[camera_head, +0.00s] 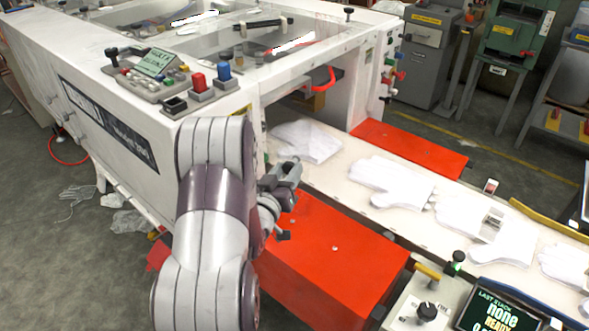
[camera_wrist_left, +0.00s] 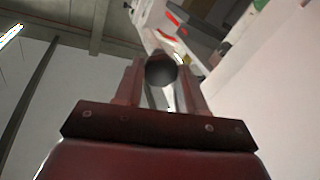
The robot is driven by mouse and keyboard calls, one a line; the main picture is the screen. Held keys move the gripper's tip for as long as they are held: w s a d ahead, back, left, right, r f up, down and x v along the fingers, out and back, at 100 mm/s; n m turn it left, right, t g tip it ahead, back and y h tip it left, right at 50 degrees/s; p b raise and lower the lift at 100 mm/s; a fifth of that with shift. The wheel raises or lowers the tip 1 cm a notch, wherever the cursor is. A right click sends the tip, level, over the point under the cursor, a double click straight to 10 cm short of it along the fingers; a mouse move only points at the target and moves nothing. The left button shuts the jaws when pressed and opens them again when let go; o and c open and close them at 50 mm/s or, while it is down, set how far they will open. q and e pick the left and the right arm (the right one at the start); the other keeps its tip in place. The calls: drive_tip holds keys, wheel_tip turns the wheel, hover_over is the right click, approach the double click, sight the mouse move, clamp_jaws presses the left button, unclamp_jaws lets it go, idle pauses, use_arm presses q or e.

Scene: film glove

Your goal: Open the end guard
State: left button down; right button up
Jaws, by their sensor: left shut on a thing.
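The white machine (camera_head: 120,110) stands at upper left, with its end opening above the belt. Clear panels (camera_head: 225,42) cover its top. I cannot clearly make out which panel is the end guard. A red curved piece (camera_head: 326,80) shows at the end opening. My left gripper (camera_head: 291,170) is low at the machine's outlet end, beside the belt and above the red cover. In the left wrist view, its fingers are shut on a dark round knob (camera_wrist_left: 161,71). What the knob is fixed to is hidden. My right gripper is out of view.
A white belt (camera_head: 345,192) carrying several white gloves (camera_head: 390,180) runs right from the opening. Red covers (camera_head: 330,260) flank it. A button panel (camera_head: 160,80) sits on the machine's top. A control box with a screen (camera_head: 497,315) stands at lower right.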

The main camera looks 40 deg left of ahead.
use_arm(q)
drive_tip(key=shift+s+a, duration=0.25)
drive_tip(key=shift+s, duration=0.4)
drive_tip(key=shift+s+a, duration=0.15)
drive_tip(key=shift+s, duration=0.4)
drive_tip(key=shift+r, duration=0.1)
drive_tip(key=shift+a+r, duration=0.1)
drive_tip(key=c, duration=0.7)
unclamp_jaws()
drive_tip(key=shift+s+a, duration=0.1)
drive_tip(key=shift+c, duration=0.2)
drive_tip(key=shift+o, duration=0.4)
drive_tip(key=shift+a+f, duration=0.2)
drive_tip(key=shift+a, duration=0.1)
drive_tip(key=b+v, duration=0.1)
drive_tip(key=v, duration=1.2)
drive_tip(key=shift+d, duration=0.3)
